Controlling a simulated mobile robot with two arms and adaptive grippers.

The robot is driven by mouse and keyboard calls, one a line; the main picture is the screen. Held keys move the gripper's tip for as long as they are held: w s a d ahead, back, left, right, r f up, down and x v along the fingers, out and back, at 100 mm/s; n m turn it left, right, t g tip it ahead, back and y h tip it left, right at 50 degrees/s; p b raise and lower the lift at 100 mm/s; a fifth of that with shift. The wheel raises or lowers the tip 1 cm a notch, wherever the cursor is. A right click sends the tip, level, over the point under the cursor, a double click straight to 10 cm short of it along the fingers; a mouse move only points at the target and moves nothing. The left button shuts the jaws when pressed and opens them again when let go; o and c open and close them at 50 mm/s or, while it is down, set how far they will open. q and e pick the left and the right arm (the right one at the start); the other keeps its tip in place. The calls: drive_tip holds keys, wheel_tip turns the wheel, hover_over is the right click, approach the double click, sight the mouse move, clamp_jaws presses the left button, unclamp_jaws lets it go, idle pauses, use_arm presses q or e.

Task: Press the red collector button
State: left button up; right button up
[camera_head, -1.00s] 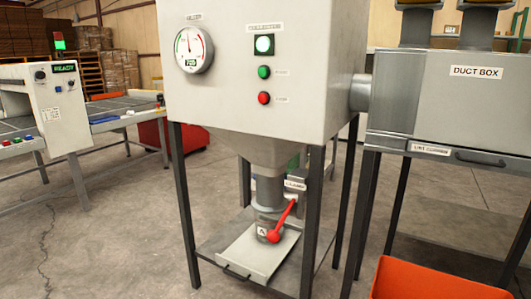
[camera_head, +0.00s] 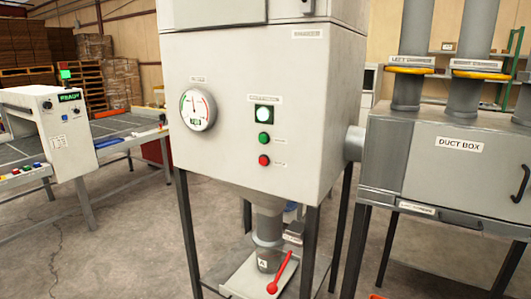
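The red collector button (camera_head: 264,160) is the lowest of the controls on the front of the white collector cabinet (camera_head: 230,70). A green button (camera_head: 264,138) is just above it, and a lit white-green indicator (camera_head: 264,114) is above that. A round gauge (camera_head: 198,110) is to the left on the same face. Neither of my grippers shows in the head view, so nothing is seen touching the button.
A grey duct box (camera_head: 440,150) stands to the right on dark legs. A red-handled lever (camera_head: 283,272) and a tray (camera_head: 240,278) are under the cabinet. A conveyor machine (camera_head: 45,125) is at the left. Concrete floor (camera_head: 130,250) is open at front left.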

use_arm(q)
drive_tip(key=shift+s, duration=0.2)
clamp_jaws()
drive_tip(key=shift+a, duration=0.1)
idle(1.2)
